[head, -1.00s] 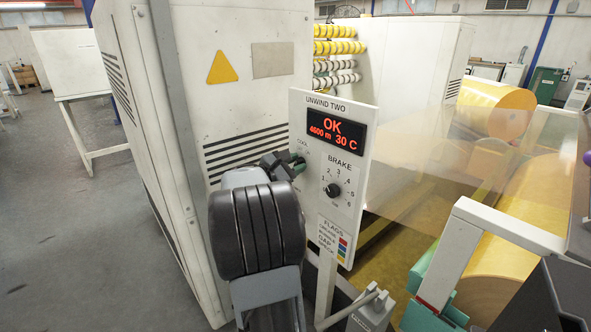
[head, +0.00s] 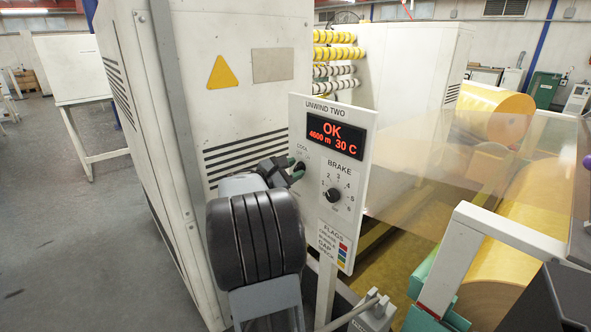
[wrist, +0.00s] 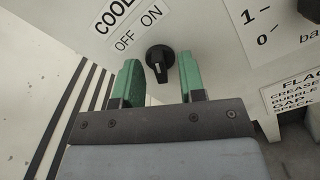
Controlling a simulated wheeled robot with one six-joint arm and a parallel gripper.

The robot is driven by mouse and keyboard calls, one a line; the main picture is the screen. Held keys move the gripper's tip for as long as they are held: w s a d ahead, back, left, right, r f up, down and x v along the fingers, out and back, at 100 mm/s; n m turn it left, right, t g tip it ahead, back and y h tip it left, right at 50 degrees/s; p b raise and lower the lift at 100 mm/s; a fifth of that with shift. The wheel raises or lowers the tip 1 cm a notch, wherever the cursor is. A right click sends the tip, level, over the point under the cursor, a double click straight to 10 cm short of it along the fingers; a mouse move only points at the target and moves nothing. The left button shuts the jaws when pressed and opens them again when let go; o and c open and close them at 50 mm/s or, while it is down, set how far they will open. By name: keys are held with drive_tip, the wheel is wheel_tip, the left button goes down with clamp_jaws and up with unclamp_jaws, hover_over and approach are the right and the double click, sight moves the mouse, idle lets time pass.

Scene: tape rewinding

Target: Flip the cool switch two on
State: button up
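The cool switch is a small black rotary knob (wrist: 160,62) on the white UNWIND TWO panel (head: 308,225), under the COOL label with OFF to the left and ON to the right. Which mark its pointer faces is hard to tell. My gripper (wrist: 159,59) is open, with one green finger on each side of the knob. The knob stands between the fingertips, with visible gaps on both sides. In the head view, my gripper (head: 294,168) is at the panel's left edge and partly hides the switch.
The brake dial (head: 333,195) is right of and below the switch. A red display (head: 337,135) above it reads OK, 4600 m, 30 C. A flags label (head: 331,240) is lower on the panel. A white cabinet (head: 225,110) stands close behind my arm.

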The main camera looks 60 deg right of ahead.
drive_tip(key=p+v, duration=0.1)
drive_tip(key=v, duration=1.2)
drive_tip(key=shift+d, duration=0.1)
drive_tip(key=s+a+f+m+t+y+p, duration=0.1)
drive_tip(key=s+a+f+m+y+p, duration=0.2)
drive_tip(key=f+y, duration=0.4)
drive_tip(key=a+m+t+y+p, duration=0.3)
drive_tip(key=a+y+p, duration=0.15)
drive_tip(key=a, duration=0.55)
drive_tip(key=s+a+r+m+t+y+p, duration=0.1)
drive_tip(key=a+r+t+y+p, duration=0.4)
drive_tip(key=a+r+p, duration=0.9)
drive_tip(key=a+r+m, duration=0.1)
drive_tip(key=a+r, duration=0.2)
drive_tip(key=shift+s+a+y+p, duration=0.3)
drive_tip(key=shift+s+a+y, duration=0.05)
drive_tip(key=shift+a, duration=0.05)
